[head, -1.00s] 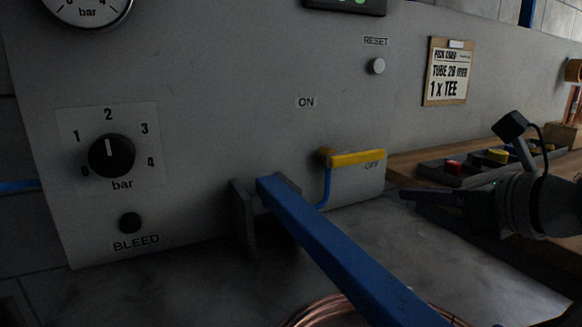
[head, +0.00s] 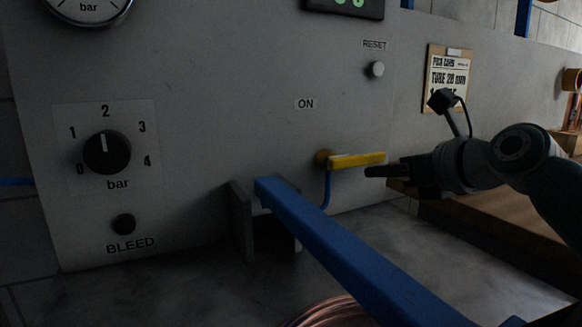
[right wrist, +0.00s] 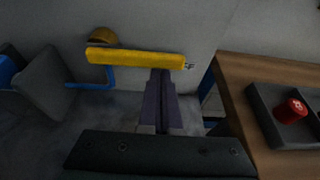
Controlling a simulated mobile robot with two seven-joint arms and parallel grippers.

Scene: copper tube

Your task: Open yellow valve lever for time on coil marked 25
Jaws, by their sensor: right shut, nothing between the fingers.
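The yellow valve lever (head: 357,160) lies level on the grey panel, pointing right, over the OFF label, which it mostly covers. The ON label (head: 305,104) is above it to the left. My right gripper (head: 372,171) is shut and empty, its fingertips close to the lever's right end. In the right wrist view the yellow lever (right wrist: 135,57) crosses above the closed fingertips (right wrist: 160,73), near its right end; I cannot tell whether they touch. The copper coil (head: 332,312) shows only in part at the bottom edge, and no 25 mark is visible. My left gripper is out of view.
A blue bar (head: 345,240) slants across the bench in front of the panel. The pressure knob (head: 107,152) and BLEED button (head: 123,224) are at left, the RESET button (head: 375,69) above. A tray with a red part (right wrist: 290,110) sits at right on wood.

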